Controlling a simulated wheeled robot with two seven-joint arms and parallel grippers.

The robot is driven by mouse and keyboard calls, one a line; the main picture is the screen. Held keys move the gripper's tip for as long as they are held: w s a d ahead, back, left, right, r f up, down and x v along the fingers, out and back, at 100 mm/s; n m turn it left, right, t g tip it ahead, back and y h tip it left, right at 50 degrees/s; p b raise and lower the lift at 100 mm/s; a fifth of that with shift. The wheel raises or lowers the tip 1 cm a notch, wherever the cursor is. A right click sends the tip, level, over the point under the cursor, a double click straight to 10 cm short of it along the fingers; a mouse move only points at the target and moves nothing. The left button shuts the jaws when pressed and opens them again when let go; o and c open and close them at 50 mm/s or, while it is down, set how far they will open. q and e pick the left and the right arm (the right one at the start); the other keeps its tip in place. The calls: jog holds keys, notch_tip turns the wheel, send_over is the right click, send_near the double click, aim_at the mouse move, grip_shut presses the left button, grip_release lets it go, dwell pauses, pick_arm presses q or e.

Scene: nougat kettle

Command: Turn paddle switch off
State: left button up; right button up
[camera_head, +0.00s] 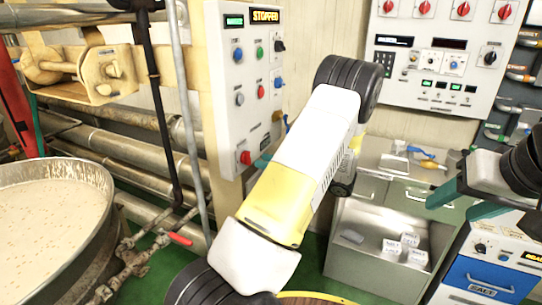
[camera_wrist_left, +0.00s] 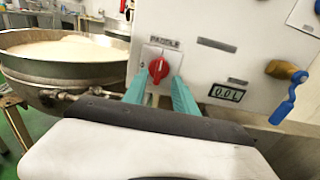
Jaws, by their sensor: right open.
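The paddle switch is a red rotary knob on a white plate labelled PADDLE (camera_wrist_left: 158,69), low on the white control panel (camera_head: 236,115). The knob (camera_head: 245,157) also shows in the head view at the panel's lower edge. My left gripper's teal fingers (camera_wrist_left: 157,92) are open, one at each side of the knob in the wrist view, with gaps between them and it. In the head view my left arm hides most of that gripper; a teal tip (camera_head: 262,160) shows just right of the knob. My right gripper (camera_head: 455,203) is open and empty at the right.
A display reading STOPPED (camera_head: 265,16) tops the panel. A kettle of pale mix (camera_head: 50,215) stands left. A blue-handled valve (camera_wrist_left: 288,98) and a 0.0L display (camera_wrist_left: 227,93) are right of the knob. A steel bin with white blocks (camera_head: 385,240) stands below.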

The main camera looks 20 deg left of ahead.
aim_at(247, 158)
pick_arm(q)
jog(key=shift+w+a, duration=0.15)
jog(key=shift+a, duration=2.55)
grip_shut()
